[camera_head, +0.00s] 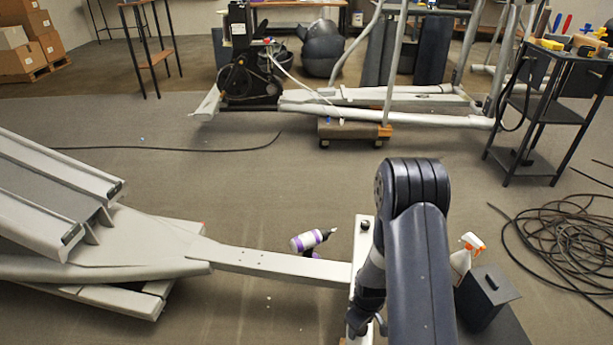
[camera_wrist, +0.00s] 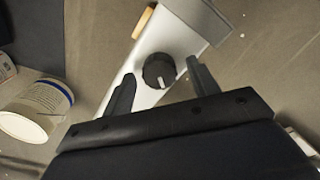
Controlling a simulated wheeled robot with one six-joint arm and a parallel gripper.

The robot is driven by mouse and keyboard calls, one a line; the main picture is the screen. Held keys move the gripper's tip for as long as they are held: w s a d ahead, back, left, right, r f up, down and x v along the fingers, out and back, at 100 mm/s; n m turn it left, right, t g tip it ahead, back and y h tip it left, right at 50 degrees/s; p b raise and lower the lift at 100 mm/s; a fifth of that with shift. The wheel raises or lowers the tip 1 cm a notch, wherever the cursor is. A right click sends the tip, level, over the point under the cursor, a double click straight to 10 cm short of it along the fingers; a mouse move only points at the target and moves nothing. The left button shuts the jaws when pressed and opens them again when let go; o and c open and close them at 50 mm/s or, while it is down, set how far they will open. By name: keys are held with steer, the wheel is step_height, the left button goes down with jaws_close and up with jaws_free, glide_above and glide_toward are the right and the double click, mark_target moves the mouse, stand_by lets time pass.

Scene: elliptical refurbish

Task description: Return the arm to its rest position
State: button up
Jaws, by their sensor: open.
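My arm (camera_head: 415,240) reaches forward and bends down over the end of a grey metal beam. My gripper (camera_wrist: 161,67) shows in the wrist view with its two dark fingers apart. A round black knob (camera_wrist: 158,71) on a pale metal bar (camera_wrist: 178,38) appears between the fingers. The fingers are not closed on it, and I cannot tell how far above it they are.
The grey beam (camera_head: 270,263) lies low from the left. A purple-and-white power tool (camera_head: 310,240) is behind it. A spray bottle (camera_head: 462,258) and black box (camera_head: 487,297) stand right of my arm. Coiled cable (camera_head: 570,250) and a tool cart (camera_head: 545,100) are farther right. Floor behind the beam is fairly clear.

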steer(key=m+p, duration=0.1)
steer(key=m, duration=1)
steer(key=shift+d+p, duration=0.1)
steer(key=shift+p, duration=0.25)
steer(key=shift+m+p, duration=0.4)
steer(key=shift+m, duration=1.7)
steer(key=shift+r, duration=0.1)
